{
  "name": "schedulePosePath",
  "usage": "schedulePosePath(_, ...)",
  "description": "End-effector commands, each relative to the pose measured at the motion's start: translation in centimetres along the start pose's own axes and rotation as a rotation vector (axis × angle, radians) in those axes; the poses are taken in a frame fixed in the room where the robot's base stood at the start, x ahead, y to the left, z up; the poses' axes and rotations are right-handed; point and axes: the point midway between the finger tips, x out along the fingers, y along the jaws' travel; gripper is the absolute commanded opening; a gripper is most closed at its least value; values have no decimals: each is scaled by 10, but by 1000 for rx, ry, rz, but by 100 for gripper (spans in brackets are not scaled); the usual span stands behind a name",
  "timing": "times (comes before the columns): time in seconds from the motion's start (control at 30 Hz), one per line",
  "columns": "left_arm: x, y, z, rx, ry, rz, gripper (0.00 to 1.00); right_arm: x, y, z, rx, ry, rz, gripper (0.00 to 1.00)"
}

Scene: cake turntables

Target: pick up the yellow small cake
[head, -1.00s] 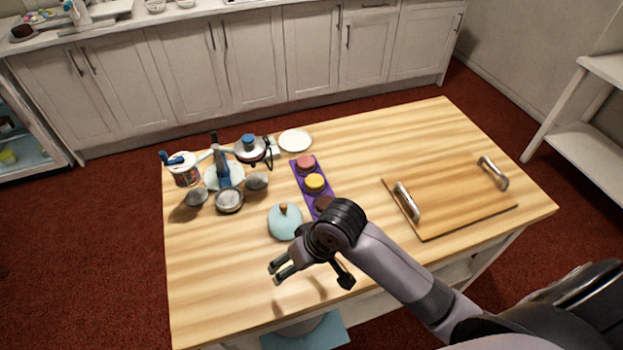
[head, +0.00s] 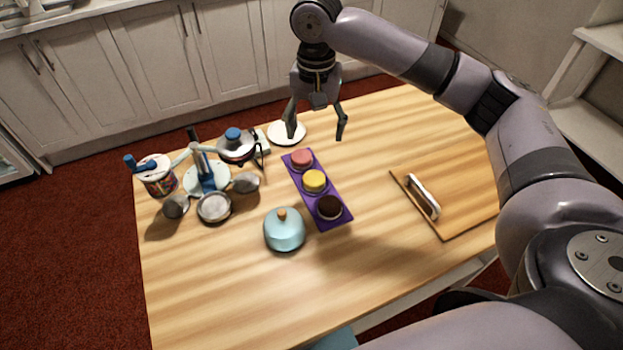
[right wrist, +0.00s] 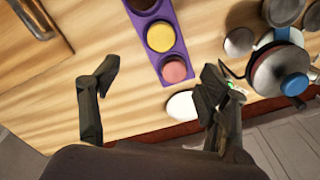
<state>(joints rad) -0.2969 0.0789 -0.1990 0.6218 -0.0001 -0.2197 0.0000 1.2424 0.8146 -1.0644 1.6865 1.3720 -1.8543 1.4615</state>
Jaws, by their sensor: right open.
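The yellow small cake (head: 314,181) sits in the middle of a purple tray (head: 338,219), between a pink cake (head: 301,159) and a dark brown cake (head: 328,207). My right gripper (head: 318,136) points down with open, empty fingers, above the table and beyond the pink end of the tray in the head view. In the right wrist view the yellow cake (right wrist: 160,37) lies ahead of the open fingers (right wrist: 158,82), with the pink cake (right wrist: 174,70) nearer. Nothing hides the yellow cake. My left gripper is not in view.
A pale blue domed lid (head: 284,231) stands left of the tray. Small pans (head: 214,207), a can (head: 158,177) and a blue-topped pot (head: 236,146) crowd the left. A white plate (head: 287,132) lies behind. A wooden board (head: 455,195) lies right. The front is clear.

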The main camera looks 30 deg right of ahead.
Motion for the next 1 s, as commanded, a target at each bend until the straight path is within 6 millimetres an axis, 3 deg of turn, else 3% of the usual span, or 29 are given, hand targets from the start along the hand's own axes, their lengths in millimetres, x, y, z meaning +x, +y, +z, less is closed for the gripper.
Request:
schedulePosePath(0.4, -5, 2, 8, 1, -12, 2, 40, 88, 0, 0, -2, -2, 2, 70)
schedulePosePath(0.77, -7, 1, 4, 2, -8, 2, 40, 120, -2, -2, -3, 0, 0, 70)
schedulePosePath(1.0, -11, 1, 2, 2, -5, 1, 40, 155, -4, -7, -4, 0, 0, 70)
